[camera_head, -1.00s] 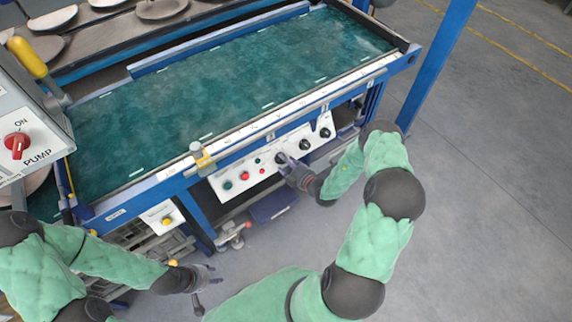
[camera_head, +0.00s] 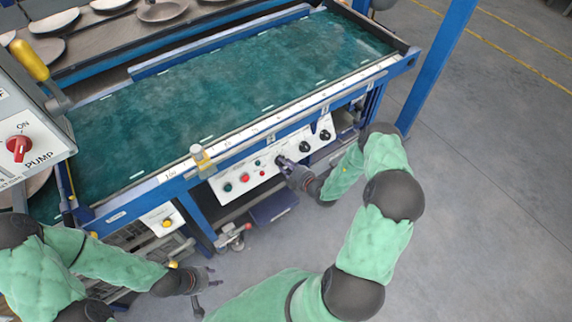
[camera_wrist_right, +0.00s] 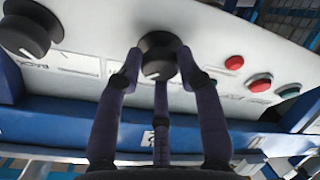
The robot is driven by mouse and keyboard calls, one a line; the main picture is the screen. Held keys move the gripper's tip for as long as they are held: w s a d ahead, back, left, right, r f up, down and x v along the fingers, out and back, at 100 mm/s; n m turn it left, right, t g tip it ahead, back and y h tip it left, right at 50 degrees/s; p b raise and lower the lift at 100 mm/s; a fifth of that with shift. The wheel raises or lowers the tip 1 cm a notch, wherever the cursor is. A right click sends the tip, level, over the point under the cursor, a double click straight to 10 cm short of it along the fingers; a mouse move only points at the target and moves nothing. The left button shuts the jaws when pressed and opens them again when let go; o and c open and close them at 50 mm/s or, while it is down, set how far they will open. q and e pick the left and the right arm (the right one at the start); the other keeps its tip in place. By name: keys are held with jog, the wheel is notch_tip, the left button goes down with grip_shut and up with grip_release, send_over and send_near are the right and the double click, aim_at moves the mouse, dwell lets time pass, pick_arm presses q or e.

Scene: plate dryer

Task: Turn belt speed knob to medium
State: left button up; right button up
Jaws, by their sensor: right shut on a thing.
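The white control panel (camera_head: 222,193) is on the front of the blue machine frame. My right gripper (camera_head: 286,165) is at the panel, at the leftmost of the black knobs. In the right wrist view my right gripper (camera_wrist_right: 158,75) has its dark fingers around this black knob (camera_wrist_right: 160,50), shut on it. The knob's white pointer mark faces down in that view. I cannot read a label beside it. Two other black knobs, a middle one (camera_head: 304,146) and a right one (camera_head: 325,135), are free. My left gripper (camera_head: 212,277) hangs empty at the lower left, fingers apart.
Red and green buttons (camera_wrist_right: 260,83) sit beside the held knob. The green belt (camera_head: 230,90) lies above the panel. A white box with a red pump switch (camera_head: 19,147) stands at the left. Open grey floor (camera_head: 480,190) is at the right.

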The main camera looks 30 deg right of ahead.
jog(key=shift+d+n+g+y+p, duration=0.1)
jog(key=shift+n+g+y+p, duration=0.35)
jog(key=shift+n, duration=1)
jog(key=shift+n+y+p, duration=0.15)
jog(key=shift+n+p, duration=0.45)
jog(key=shift+n, duration=0.8)
jog(key=shift+d+n+g+y+p, duration=0.1)
jog(key=shift+n+g+y+p, duration=0.35)
jog(key=shift+n, duration=1)
jog(key=o, duration=1.1)
jog(key=shift+o, duration=0.2)
jog(key=shift+r, duration=0.1)
jog(key=v, duration=1.1)
jog(key=shift+s, duration=0.45)
